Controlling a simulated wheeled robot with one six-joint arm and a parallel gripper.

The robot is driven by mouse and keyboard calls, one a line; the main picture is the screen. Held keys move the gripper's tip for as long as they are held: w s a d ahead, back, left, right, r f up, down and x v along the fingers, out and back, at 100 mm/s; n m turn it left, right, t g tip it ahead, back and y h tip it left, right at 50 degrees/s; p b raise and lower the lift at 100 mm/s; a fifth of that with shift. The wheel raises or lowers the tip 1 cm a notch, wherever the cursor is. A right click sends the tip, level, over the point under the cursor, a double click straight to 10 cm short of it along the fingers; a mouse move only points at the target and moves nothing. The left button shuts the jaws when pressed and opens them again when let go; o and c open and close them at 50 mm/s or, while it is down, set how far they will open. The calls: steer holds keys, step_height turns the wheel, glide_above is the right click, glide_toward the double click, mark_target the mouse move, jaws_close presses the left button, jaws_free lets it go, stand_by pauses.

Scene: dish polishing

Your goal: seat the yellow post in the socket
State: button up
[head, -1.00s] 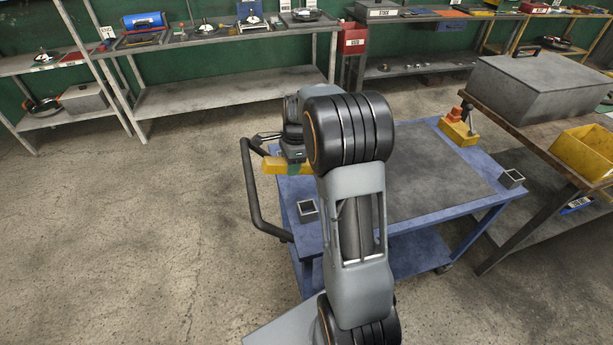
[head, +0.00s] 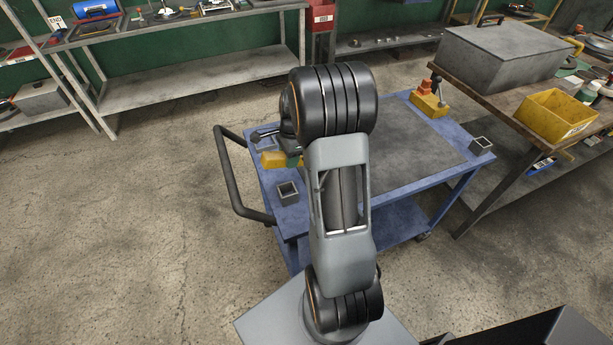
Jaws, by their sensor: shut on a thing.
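The yellow post (head: 272,159) is at my gripper (head: 284,150), over the left part of the blue cart (head: 420,188). A green part shows at its right end. My gripper is shut on it, but my arm hides most of the jaws. A square, open-topped grey socket (head: 288,193) stands on the cart's near left corner, a little nearer than the post and apart from it in the picture. A second similar socket (head: 481,147) is at the cart's right corner. The post's height above the cart is hard to tell.
A yellow block with an orange knob (head: 428,104) sits at the cart's far right corner. The cart's black handle (head: 240,185) sticks out left. A wooden bench with a grey box (head: 500,57) and yellow bin (head: 556,117) stands right. The cart's middle is clear.

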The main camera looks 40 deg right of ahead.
steer(key=s+d+f, duration=0.1)
steer(key=f, duration=0.1)
steer(key=s+d+f, duration=0.1)
steer(key=f, duration=0.1)
steer(key=s+d+f, duration=0.2)
steer(key=shift+d+p, duration=0.1)
steer(key=shift+p, duration=0.2)
steer(key=shift+s+d+f+p, duration=0.1)
steer(key=shift+f+p, duration=0.1)
steer(key=shift+f, duration=0.3)
steer(key=shift+s+d+f+p, duration=0.1)
steer(key=shift+f+p, duration=0.05)
steer(key=shift+f, duration=0.9)
steer(key=shift+f, duration=0.1)
steer(key=shift+f, duration=0.15)
steer(key=o, duration=1.2)
